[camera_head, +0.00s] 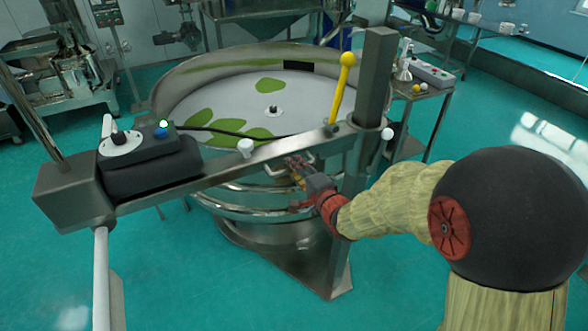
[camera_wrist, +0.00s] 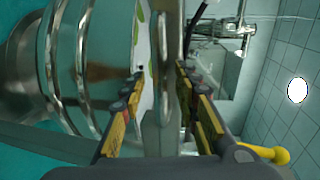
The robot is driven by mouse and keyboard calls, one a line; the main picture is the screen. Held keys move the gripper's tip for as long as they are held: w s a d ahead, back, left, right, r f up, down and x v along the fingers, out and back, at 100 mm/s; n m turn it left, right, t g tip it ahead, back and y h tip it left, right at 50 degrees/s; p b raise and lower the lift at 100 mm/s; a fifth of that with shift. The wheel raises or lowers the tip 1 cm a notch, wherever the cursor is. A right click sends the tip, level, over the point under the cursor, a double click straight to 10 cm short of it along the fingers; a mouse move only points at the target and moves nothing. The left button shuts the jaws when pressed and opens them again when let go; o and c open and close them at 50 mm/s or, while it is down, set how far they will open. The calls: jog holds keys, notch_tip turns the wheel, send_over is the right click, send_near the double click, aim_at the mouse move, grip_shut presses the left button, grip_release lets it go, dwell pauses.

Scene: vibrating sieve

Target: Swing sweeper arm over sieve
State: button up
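The sieve (camera_head: 175,100) is a wide round steel vessel with a pale floor and several green patches on it. The sweeper arm (camera_head: 222,165) is a steel beam across its near side, joined to an upright post (camera_head: 372,85) at right. A yellow-knobbed lever (camera_head: 341,90) stands on the beam near the post; its knob also shows in the wrist view (camera_wrist: 280,155). My gripper (camera_head: 294,166) is at the beam's near side. In the wrist view, my gripper (camera_wrist: 160,76) has its fingers apart, with a steel handle (camera_wrist: 161,62) between them. Contact is unclear.
A black control box (camera_head: 150,162) with a blue button sits on the beam's left end. A small side table with a grey box (camera_head: 430,73) stands right of the post. Other machines stand behind at left. Open green floor lies at left and right.

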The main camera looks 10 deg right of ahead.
jog(key=shift+w+a+f, duration=0.1)
jog(key=shift+w+a, duration=0.05)
jog(key=shift+w, duration=0.25)
jog(key=c, duration=0.8)
grip_shut()
